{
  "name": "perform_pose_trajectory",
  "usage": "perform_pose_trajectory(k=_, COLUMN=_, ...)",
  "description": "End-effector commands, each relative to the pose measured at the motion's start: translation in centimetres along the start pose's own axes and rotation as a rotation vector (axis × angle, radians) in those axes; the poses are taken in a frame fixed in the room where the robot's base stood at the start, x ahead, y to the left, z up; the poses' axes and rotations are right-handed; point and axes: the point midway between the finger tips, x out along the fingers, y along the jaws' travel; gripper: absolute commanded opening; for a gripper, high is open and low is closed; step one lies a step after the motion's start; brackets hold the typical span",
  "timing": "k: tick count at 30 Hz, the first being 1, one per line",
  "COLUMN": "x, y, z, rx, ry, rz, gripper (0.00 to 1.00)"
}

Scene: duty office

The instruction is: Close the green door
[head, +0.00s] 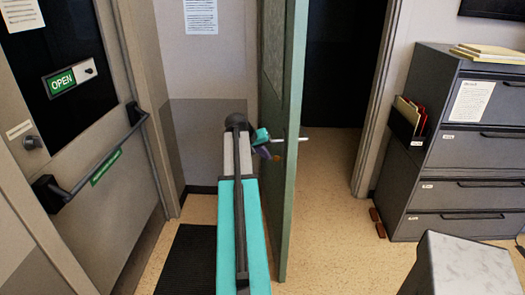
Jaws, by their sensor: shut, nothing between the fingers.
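The green door (293,85) stands open in the middle of the view, seen nearly edge-on, with a dark doorway (343,60) to its right. A metal handle (302,139) sticks out on the door's right side. My gripper (264,145) is shut and empty at the left face of the door, about level with the handle. I cannot tell whether it touches the door. My arm comes up from the bottom of the view and hides part of the floor and the wall behind it.
A grey door with a push bar (100,160) and an OPEN sign (70,77) stands at the left. A dark mat (190,258) lies before it. A grey filing cabinet (468,180) stands right of the doorway. A grey-topped block (462,265) is at bottom right. Floor (330,230) right of the door is clear.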

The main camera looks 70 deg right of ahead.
Motion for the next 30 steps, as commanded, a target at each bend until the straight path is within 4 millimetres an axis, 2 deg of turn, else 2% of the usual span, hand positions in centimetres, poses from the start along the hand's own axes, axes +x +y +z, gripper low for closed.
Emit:
perform_pose_trajectory(k=12, x=4.7, y=0.4, z=-0.1, rx=0.001, ry=-0.003, rz=0.001, gripper=0.00)
perform_pose_trajectory(k=15, x=5.2, y=1.8, z=-0.1, rx=0.002, ry=-0.002, rz=0.001, gripper=0.00)
perform_pose_trajectory(k=21, x=6.1, y=3.2, z=0.0, rx=0.001, ry=-0.001, rz=0.000, gripper=0.00)
perform_pose_trajectory(k=30, x=6.4, y=3.6, z=0.0, rx=0.000, ry=0.000, rz=0.000, gripper=0.00)
